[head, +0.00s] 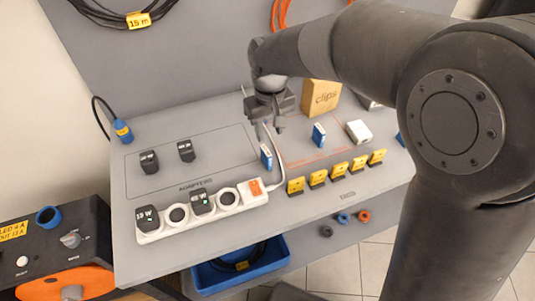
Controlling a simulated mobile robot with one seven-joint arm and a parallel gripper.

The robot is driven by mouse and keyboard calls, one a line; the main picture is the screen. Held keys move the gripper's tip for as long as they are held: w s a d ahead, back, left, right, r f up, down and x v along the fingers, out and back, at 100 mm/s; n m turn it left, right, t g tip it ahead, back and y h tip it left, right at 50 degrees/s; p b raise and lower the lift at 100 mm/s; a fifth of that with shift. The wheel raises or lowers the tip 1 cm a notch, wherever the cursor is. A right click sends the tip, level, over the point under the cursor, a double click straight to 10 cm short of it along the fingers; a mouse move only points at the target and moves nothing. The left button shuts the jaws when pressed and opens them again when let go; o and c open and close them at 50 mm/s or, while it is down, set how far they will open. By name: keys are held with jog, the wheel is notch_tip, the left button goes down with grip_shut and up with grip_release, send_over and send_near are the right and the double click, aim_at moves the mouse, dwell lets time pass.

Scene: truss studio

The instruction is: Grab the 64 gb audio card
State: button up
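My gripper (270,130) points down over the grey bench, with its two fingers apart and nothing seen between them. A small blue and white card (266,156) stands upright just below the fingers. A second blue card (319,135) stands to the right, in the red-outlined area. Part of another blue item (400,139) shows at the edge of my arm. The writing on the cards is too small to read, so I cannot tell which is the 64 gb audio card.
A white power strip (203,208) holds black adapters, and its cable runs up close beside the near card. Several yellow holders (338,172) line the front right. A box marked "clips" (321,97) and a white block (358,131) stand behind. Two black adapters (167,157) sit at left.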

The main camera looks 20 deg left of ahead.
aim_at(266, 150)
jog(key=shift+s+a+f, duration=0.1)
jog(key=shift+a+f, duration=0.25)
jog(key=shift+a, duration=0.05)
notch_tip(266, 150, down, 11)
jog(key=shift+a+r, duration=0.1)
jog(key=shift+r, duration=0.1)
jog(key=shift+c, duration=0.4)
grip_shut()
